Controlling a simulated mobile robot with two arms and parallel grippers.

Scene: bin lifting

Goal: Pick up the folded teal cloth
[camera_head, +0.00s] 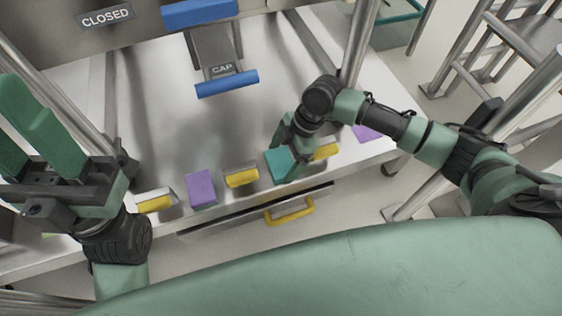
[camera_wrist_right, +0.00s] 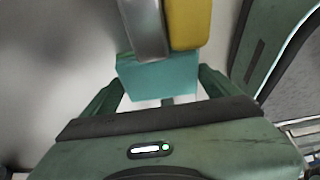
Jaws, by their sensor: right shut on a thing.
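The folded teal cloth (camera_head: 279,166) is a small block near the front edge of the steel worktop in the head view. My right gripper (camera_head: 290,150) comes down over it and is shut on it. In the right wrist view the cloth (camera_wrist_right: 158,78) sits between the two green fingers of my right gripper (camera_wrist_right: 160,90). Whether the cloth touches the worktop is hard to tell. My left gripper (camera_head: 25,135) is at the left of the head view, its fingers apart and empty.
Yellow-and-metal pieces (camera_head: 241,177) lie along the front edge, one (camera_wrist_right: 188,22) close beside the cloth. Purple folded cloths (camera_head: 201,188) lie left and right (camera_head: 366,133). A yellow drawer handle (camera_head: 290,211) is below. A blue bar (camera_head: 227,83) stands behind; the middle worktop is clear.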

